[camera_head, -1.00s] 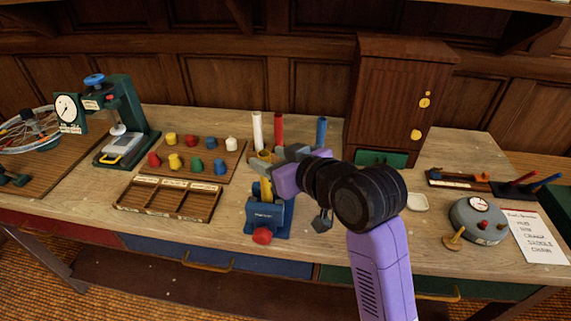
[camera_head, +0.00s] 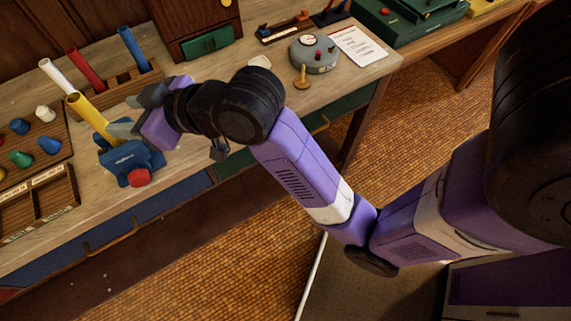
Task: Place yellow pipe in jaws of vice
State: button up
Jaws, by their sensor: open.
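The yellow pipe (camera_head: 88,113) stands with its lower end at the jaws of the blue vice (camera_head: 130,160). It leans in the picture much like the racked pipes behind it. The vice has a red knob (camera_head: 139,178) and sits near the table's front edge. My gripper (camera_head: 130,113) is open just right of the pipe, with its grey fingers spread and pointing towards it. I cannot tell whether a finger still touches the pipe. The exact seat of the pipe between the jaws is partly hidden by the lower finger.
A wooden rack (camera_head: 118,95) behind holds white (camera_head: 58,77), red (camera_head: 86,69) and blue (camera_head: 132,48) pipes. Peg board (camera_head: 50,165) and compartment tray (camera_head: 60,195) lie left. A grey round gauge (camera_head: 313,55) stands on the right. Bare tabletop shows between gripper and gauge.

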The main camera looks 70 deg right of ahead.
jog(key=s+f+m, duration=0.1)
jog(key=s+f, duration=0.6)
jog(key=f, duration=0.1)
jog(key=s+f+t+h, duration=0.1)
jog(key=s+f, duration=0.1)
jog(key=s, duration=2.3)
jog(key=shift+s+a+f+h, duration=0.2)
jog(key=shift+a+h, duration=0.1)
jog(key=shift+a, duration=0.1)
jog(key=shift+w, duration=0.1)
